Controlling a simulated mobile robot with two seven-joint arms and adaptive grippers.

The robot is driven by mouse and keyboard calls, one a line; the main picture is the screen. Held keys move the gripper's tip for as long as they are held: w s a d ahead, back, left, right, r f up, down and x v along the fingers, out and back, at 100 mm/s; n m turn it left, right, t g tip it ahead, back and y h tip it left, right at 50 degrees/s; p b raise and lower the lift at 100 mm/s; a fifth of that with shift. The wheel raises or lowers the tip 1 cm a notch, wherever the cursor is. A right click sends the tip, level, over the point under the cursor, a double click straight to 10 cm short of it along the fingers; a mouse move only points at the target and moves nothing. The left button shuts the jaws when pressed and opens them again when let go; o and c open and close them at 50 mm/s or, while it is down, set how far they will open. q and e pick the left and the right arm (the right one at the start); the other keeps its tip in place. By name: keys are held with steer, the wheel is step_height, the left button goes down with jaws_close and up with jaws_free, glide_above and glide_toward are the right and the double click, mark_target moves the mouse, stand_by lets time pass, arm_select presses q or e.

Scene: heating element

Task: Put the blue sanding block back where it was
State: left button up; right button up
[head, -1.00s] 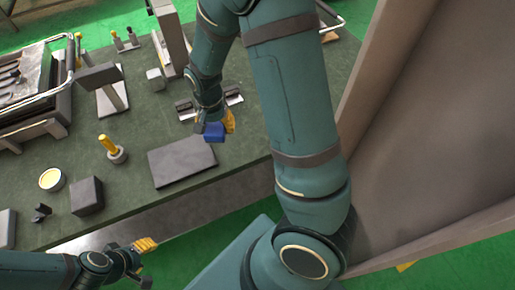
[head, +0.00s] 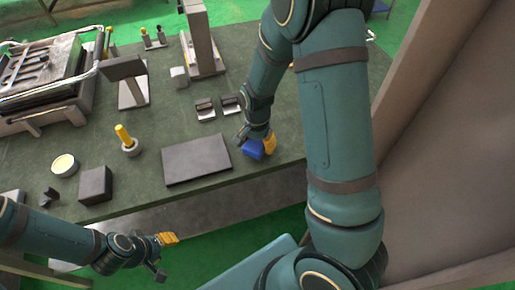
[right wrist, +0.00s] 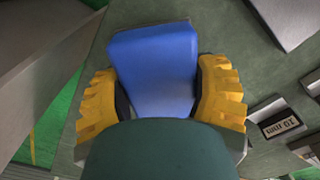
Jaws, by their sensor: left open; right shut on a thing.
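The blue sanding block (head: 254,149) is in my right gripper (head: 257,140), just right of a dark flat slab and close to the table's front edge. In the right wrist view the block (right wrist: 155,62) sits between the yellow fingers of the right gripper (right wrist: 160,98), which are shut on its sides. Whether the block touches the table (head: 225,112) cannot be told. My left gripper (head: 164,256) is open and empty, low in front of the table's front edge.
The dark slab (head: 196,160) lies left of the block. Two small labelled grey blocks (head: 205,109) (head: 231,105) stand behind it. A dark cube (head: 95,185), a round tin (head: 64,165) and a yellow-handled tool (head: 124,136) stand further left. A large grey-brown panel (head: 455,140) rises at the right.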

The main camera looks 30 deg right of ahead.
steer(key=shift+f, duration=1.15)
steer(key=shift+f+b, duration=0.15)
steer(key=shift+b, duration=0.15)
steer(key=o, duration=1.3)
step_height(320, 180, up, 11)
steer(key=p, duration=0.3)
steer(key=shift+r+p, duration=0.2)
steer(key=shift+p, duration=0.2)
steer(key=shift+r, duration=0.5)
